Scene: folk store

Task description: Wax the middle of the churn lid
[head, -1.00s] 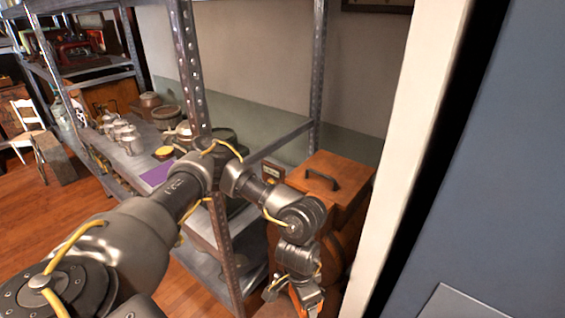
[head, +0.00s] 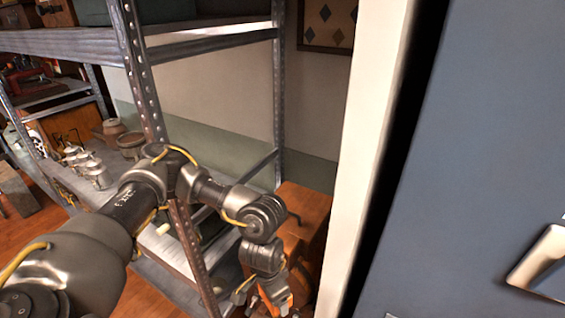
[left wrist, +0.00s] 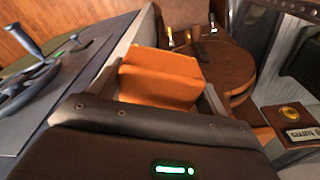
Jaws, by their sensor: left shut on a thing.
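My left gripper (head: 272,301) is shut on an orange block (left wrist: 160,78), which fills the space between its fingers in the left wrist view. In the head view the gripper is low, in front of a brown wooden box (head: 302,208) with a dark handle on top, which looks like the churn. My arm hides part of the box. A rounded brown wooden piece (left wrist: 222,66) with small metal fittings is beyond the block in the left wrist view. I cannot tell whether the block touches anything. The middle of the lid cannot be made out. My right gripper is not in view.
A metal shelf post (head: 140,75) stands close behind my left arm. Metal cans (head: 88,165) stand on the shelf. A white frame (head: 365,150) and a blue panel (head: 470,150) bound the right. A small sign with a brass disc (left wrist: 288,112) is at the right in the left wrist view.

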